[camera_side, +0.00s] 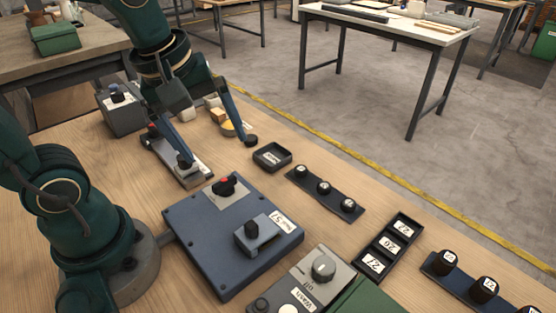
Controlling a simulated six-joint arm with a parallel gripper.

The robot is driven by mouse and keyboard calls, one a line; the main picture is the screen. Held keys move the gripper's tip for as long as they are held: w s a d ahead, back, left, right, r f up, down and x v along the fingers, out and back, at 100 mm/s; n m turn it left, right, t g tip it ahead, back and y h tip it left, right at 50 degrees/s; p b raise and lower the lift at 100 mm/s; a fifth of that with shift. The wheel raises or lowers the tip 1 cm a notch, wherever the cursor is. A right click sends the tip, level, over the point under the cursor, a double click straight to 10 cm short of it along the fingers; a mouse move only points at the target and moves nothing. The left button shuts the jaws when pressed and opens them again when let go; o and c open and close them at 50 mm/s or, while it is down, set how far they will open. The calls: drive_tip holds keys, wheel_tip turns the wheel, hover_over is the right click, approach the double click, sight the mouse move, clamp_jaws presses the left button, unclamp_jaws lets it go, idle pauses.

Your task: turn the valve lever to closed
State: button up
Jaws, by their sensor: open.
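A blue-grey box (205,253) lies on the wooden table in front of my arm. A short black handle with a red mark (226,184) sits on a light plate at its back edge; it looks like the valve lever, but its marked positions are too small to read. My gripper (218,150) is wide open and empty, behind and above this handle. Its left fingertip is over a long grey plate (200,178) and hides part of it; I cannot tell if they touch. Its right fingertip is near a small black tray (272,156). Neither finger is at the handle.
A grey block with a dark knob (262,230) stands on the blue box. A grey box with a knob (122,112), a strip of black knobs (325,189), a labelled black tray (388,246) and a grey dial panel (304,283) stand around.

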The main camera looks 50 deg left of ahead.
sight(224, 180)
drive_tip(key=w+f+n+g, duration=0.1)
drive_tip(key=a+f+n+g, duration=0.1)
drive_tip(key=f+n, duration=0.1)
drive_tip(key=w+a+f+n, duration=0.1)
drive_tip(key=f, duration=0.1)
drive_tip(key=shift+w+a+n+g, duration=0.15)
drive_tip(key=shift+w+n+g, duration=0.15)
drive_tip(key=shift+n+g, duration=0.1)
drive_tip(key=shift+s+a+f+g, duration=0.15)
drive_tip(key=shift+f+g, duration=0.15)
drive_tip(key=shift+f, duration=2.75)
drive_tip(key=c, duration=1.4)
